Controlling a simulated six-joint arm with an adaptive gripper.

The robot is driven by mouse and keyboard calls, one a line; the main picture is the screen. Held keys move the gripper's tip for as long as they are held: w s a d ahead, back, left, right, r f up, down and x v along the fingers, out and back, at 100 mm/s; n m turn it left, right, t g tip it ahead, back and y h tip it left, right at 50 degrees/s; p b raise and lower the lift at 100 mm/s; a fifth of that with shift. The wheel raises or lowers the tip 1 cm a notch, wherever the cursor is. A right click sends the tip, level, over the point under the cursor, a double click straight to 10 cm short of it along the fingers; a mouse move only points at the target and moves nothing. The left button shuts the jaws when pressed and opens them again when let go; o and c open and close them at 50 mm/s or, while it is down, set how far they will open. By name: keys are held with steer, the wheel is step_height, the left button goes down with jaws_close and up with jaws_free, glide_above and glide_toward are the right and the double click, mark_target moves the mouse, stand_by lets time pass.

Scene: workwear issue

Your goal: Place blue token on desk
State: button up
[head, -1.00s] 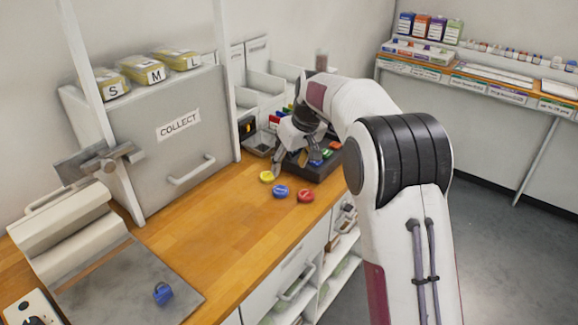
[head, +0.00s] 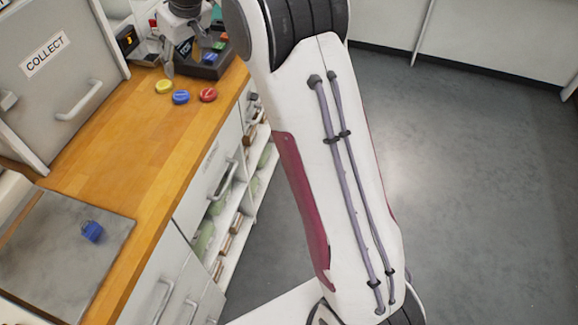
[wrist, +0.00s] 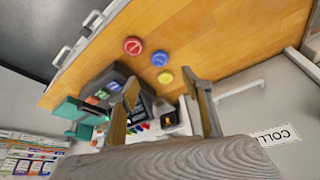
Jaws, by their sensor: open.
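The blue token (head: 181,97) lies flat on the wooden desk (head: 125,125), between a yellow token (head: 164,87) and a red token (head: 208,95). The blue token also shows in the wrist view (wrist: 159,60), with the red token (wrist: 133,45) and the yellow token (wrist: 165,77) on either side. My gripper (head: 186,58) is above the desk, just behind the tokens and beside the dark tray (head: 208,72). In the wrist view my gripper (wrist: 162,90) has its fingers spread with nothing held between them.
The dark tray holds several coloured pieces. A grey cabinet marked COLLECT (head: 50,70) stands at the left of the desk. A blue object (head: 92,231) lies on a grey plate (head: 50,260) near the front. The desk between the plate and tokens is clear.

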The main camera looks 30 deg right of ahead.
steer(key=s+d+r+m, duration=0.1)
steer(key=s+r, duration=0.2)
steer(key=s, duration=0.5)
steer(key=s+d+r+h, duration=0.1)
steer(key=s+r, duration=0.3)
steer(key=s, duration=0.3)
steer(key=s+d+r+m, duration=0.1)
steer(key=s+r, duration=0.2)
steer(key=s, duration=0.5)
steer(key=s+d+f+m, duration=0.1)
steer(key=s+f, duration=0.2)
steer(key=s, duration=0.7)
steer(key=s+d+f+m+t, duration=0.1)
steer(key=s+f, duration=0.2)
steer(key=s, duration=0.8)
steer(key=shift+d+h, duration=0.25)
steer(key=shift+h, duration=0.15)
